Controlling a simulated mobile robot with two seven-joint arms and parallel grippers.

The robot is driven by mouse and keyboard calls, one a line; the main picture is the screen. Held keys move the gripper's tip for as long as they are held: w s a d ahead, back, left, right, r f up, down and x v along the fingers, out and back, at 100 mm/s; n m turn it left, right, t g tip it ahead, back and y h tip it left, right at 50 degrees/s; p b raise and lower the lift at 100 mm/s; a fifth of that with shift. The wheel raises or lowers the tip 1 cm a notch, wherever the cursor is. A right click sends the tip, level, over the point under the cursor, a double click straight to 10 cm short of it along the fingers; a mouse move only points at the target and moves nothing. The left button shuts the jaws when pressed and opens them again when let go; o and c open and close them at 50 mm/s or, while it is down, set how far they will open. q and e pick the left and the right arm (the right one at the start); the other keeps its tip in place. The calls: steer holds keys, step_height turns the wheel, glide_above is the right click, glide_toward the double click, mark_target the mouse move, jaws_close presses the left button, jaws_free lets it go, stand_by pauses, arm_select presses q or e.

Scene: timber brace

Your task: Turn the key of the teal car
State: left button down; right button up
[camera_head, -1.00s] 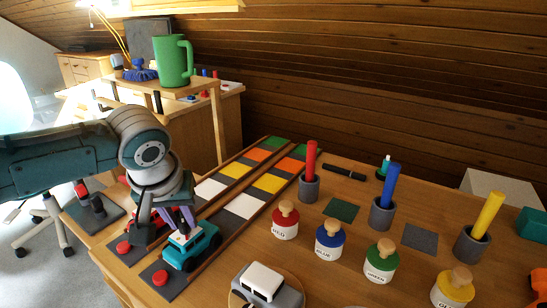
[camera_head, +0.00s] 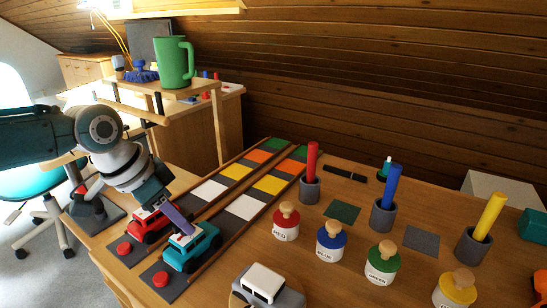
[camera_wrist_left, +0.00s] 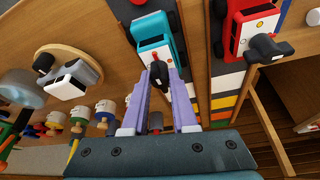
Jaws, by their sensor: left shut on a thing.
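The teal car (camera_head: 192,250) stands on its dark start pad at the near end of the right lane. It also shows at the top of the left wrist view (camera_wrist_left: 155,32). My left gripper (camera_head: 186,228) reaches its rear from the upper left, with purple fingers tilted. In the left wrist view, the fingertips (camera_wrist_left: 161,72) are closed on the car's dark key (camera_wrist_left: 158,71), which sits behind the teal body. In the head view the fingers hide the key. My right gripper is in neither view.
A red car (camera_head: 146,226) stands close on the left, with its own dark key (camera_wrist_left: 268,48). Red buttons (camera_head: 160,279) lie on the pads. A white-topped grey car (camera_head: 264,282) is at the near edge. Lidded jars and cups with coloured rods fill the right side.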

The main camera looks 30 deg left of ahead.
arm_select(q)
steer(key=m+b, duration=0.1)
steer(key=m+h+b, duration=0.1)
steer(key=shift+a+f+m+g, duration=0.1)
steer(key=shift+f+m+g, duration=0.1)
steer(key=shift+m+g, duration=0.15)
steer(key=shift+r+m+b, duration=0.15)
steer(key=shift+m+b, duration=0.5)
steer(key=shift+b, duration=0.1)
steer(key=c, duration=0.7)
jaws_free()
steer(key=p+v, duration=0.2)
steer(key=v, duration=0.8)
steer(key=shift+a, duration=0.25)
steer(key=shift+w, duration=0.1)
